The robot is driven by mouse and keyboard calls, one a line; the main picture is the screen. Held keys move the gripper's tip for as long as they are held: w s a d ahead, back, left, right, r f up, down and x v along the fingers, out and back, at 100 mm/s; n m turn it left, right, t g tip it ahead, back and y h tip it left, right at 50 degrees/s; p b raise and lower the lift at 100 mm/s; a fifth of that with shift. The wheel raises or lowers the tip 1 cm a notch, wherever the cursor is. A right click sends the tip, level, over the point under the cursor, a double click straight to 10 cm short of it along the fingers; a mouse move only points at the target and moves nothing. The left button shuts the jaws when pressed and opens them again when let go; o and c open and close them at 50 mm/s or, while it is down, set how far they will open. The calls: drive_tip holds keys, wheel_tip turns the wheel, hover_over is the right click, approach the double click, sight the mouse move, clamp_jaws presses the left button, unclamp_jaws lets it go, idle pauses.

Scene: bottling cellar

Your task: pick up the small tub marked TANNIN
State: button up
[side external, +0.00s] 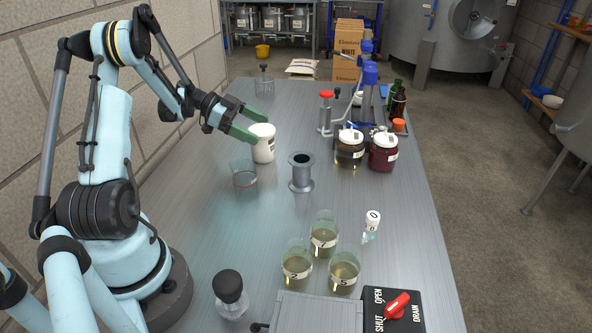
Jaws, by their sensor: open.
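A small white tub (264,151) with a white lid stands on the metal bench, left of centre. Dark marks show on its side, but they are too small to read, so I cannot confirm that it says TANNIN. My gripper (259,129) has green fingers and reaches in from the left at the tub. The fingers are open; one lies toward the far side of the tub and the other overlaps its near left side. I cannot tell whether either finger touches it.
A clear glass (244,177) and a grey metal spool (301,172) stand close in front of the tub. Two lidded jars (383,154) are to the right. Several labelled beakers (323,238) and a white-capped vial (372,222) stand nearer.

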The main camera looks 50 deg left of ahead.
sight(262, 129)
drive_tip(key=x, duration=0.4)
drive_tip(key=shift+w+d, duration=0.1)
drive_tip(key=shift+w, duration=0.05)
drive_tip(key=shift+c, duration=0.3)
drive_tip(key=c, duration=1.1)
drive_tip(key=shift+r, duration=0.2)
